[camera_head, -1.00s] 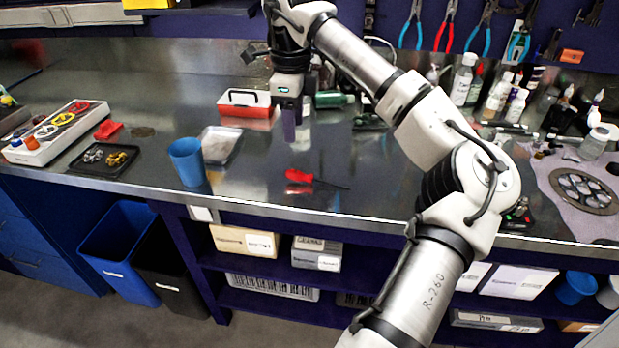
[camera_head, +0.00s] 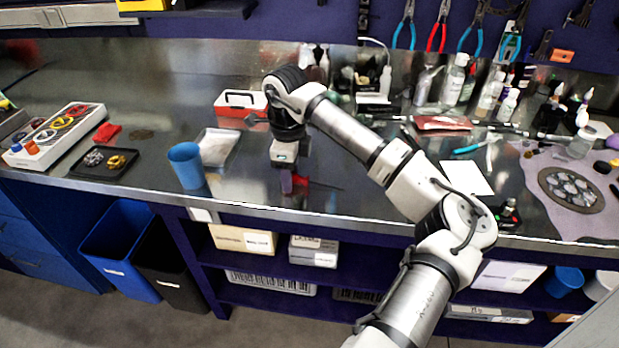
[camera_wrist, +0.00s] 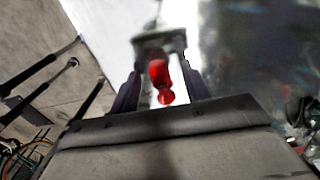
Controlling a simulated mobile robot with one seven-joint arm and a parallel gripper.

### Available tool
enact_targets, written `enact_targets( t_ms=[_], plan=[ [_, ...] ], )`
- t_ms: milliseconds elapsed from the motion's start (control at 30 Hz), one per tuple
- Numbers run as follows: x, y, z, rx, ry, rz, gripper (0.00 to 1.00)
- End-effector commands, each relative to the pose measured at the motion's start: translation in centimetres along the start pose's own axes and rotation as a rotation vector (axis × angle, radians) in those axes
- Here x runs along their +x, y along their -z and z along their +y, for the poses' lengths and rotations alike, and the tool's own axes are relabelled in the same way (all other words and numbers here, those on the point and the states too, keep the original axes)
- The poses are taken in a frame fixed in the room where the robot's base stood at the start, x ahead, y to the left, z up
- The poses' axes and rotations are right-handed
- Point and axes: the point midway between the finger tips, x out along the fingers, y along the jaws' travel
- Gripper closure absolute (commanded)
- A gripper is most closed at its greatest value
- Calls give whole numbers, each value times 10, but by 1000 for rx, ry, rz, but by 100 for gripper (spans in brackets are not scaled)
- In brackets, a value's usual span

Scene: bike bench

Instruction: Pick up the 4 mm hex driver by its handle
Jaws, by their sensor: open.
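The hex driver has a red handle (camera_head: 300,180) and a thin dark shaft pointing right; it lies near the front of the metal bench, partly hidden behind my gripper (camera_head: 287,183). My gripper points down over the handle. In the wrist view, the red handle (camera_wrist: 160,80) shows between the two open fingers, with a finger on each side and no clear contact. I cannot tell whether the fingertips are down at bench height. The size marking on the driver is not readable.
A blue cup (camera_head: 186,165) and a pale tray (camera_head: 217,147) stand left of my gripper. A red-and-white box (camera_head: 240,103) is behind it. A white sheet (camera_head: 466,178) and a mat with a cassette (camera_head: 572,190) lie right. The bench's front edge (camera_head: 300,212) is close.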

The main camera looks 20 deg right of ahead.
Motion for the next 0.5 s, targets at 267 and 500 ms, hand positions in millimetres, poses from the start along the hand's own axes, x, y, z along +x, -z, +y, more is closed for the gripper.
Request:
enact_targets(
  t_ms=[267, 500],
  plan=[
    [0, 0, 0, 0, 0, 0, 68],
    [0, 0, 0, 0, 0, 0, 99]
  ],
)
